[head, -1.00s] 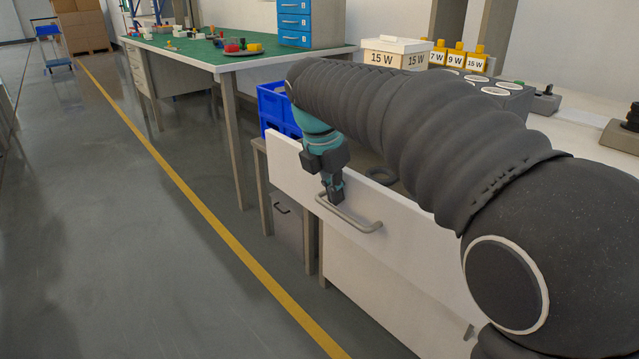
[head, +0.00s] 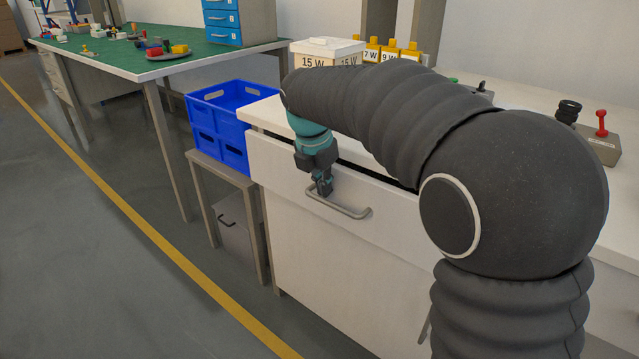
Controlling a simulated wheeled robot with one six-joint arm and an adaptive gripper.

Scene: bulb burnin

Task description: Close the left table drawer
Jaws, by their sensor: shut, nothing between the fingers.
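My gripper (head: 322,187) is shut and empty, pointing down at the left part of the handle. It overlaps the handle in the picture; I cannot tell whether it touches. My arm covers part of the table behind and to the right.
A blue crate (head: 232,112) sits on a low stand left of the table. A box marked 15 W (head: 325,50) and yellow bins (head: 389,50) stand on the tabletop. A green-topped workbench (head: 120,55) is at the back left. The floor at left is clear.

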